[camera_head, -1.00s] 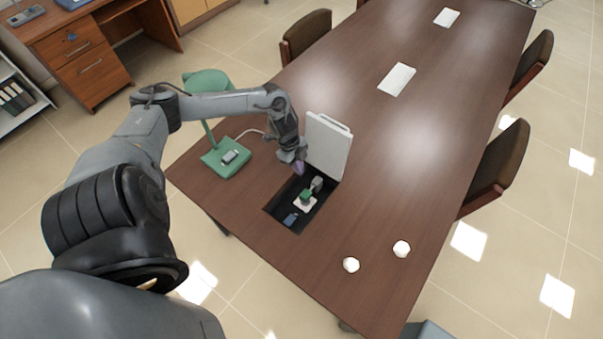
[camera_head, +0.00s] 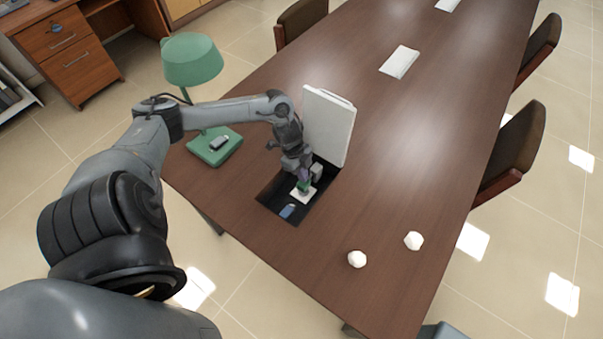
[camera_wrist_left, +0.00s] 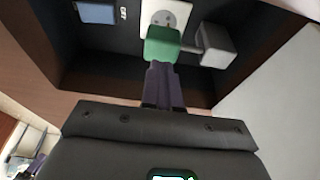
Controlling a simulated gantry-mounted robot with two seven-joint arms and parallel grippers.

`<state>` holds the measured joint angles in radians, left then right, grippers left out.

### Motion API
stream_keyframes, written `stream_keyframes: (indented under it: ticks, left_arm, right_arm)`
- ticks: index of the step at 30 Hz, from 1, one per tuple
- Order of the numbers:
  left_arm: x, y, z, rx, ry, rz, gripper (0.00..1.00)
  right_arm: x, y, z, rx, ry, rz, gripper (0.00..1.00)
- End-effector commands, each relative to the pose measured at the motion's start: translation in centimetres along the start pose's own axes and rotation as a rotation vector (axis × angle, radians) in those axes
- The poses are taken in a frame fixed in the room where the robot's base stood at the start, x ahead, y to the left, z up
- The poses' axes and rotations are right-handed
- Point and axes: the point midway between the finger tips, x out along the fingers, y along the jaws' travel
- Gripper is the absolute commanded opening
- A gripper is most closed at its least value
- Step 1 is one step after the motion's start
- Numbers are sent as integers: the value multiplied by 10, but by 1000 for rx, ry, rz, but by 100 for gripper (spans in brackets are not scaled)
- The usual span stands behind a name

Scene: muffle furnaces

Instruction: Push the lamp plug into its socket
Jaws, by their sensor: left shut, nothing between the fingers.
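My left gripper (camera_head: 303,177) is shut and empty, low over the open box in the table. In the left wrist view its purple fingertips (camera_wrist_left: 163,85) are at the back of a green plug (camera_wrist_left: 162,46), apparently touching it. The green plug (camera_head: 304,187) stands at the white socket plate (camera_head: 303,196), covering part of it. In the wrist view the plate (camera_wrist_left: 168,14) shows one round socket. I cannot tell how deep the plug sits. My right gripper is not in view.
A blue module (camera_head: 287,211) lies at the box's near end. Two white lumps (camera_head: 357,259) (camera_head: 413,241) lie on the table at right.

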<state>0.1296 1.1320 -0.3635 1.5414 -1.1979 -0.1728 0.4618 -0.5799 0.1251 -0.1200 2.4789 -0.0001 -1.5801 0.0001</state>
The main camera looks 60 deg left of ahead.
Motion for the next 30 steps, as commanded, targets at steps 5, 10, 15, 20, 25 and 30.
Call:
stream_keyframes:
  ticks: [5, 10, 15, 20, 25, 30]
  left_arm:
    - [14, 0, 4, 0, -1, -1, 0]
    - [15, 0, 5, 0, -1, -1, 0]
    - [14, 0, 5, 0, -1, -1, 0]
    - [17, 0, 5, -1, 0, 0, 0]
    - [41, 0, 12, -3, 1, 1, 0]
    - [58, 0, 18, -2, -1, 0, 0]
  right_arm:
    - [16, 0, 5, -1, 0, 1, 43]
    - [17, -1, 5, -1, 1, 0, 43]
    - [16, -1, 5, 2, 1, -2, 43]
    - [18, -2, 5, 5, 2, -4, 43]
    - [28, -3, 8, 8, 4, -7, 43]
    - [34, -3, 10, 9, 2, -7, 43]
